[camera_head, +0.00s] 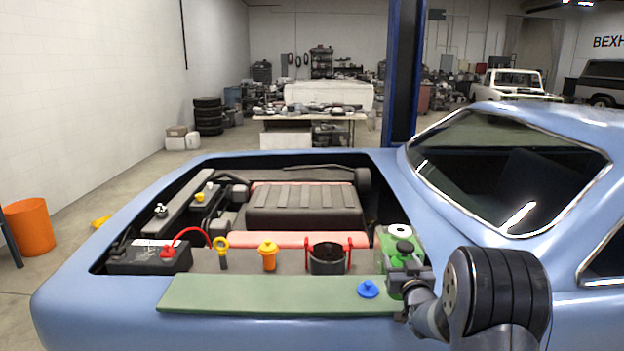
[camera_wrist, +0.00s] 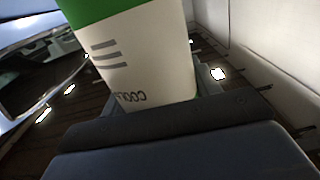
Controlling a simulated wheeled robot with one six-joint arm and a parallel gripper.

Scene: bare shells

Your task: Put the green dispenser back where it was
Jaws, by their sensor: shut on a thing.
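The green dispenser (camera_head: 394,287) is a bottle with a dark cap, at the right end of the engine bay's front edge. My gripper (camera_head: 404,277) is shut around it, and the bottle looks about upright. In the wrist view, its green band and white label with partly readable lettering (camera_wrist: 150,55) fill the upper middle, above my dark gripper (camera_wrist: 175,125). My gripper hides part of the bottle in the head view. I cannot tell whether its base touches the green mat (camera_head: 250,296).
A blue cap (camera_head: 368,289) lies on the mat, just left of the bottle. A pale green tank with a white top (camera_head: 398,231) is close behind it.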

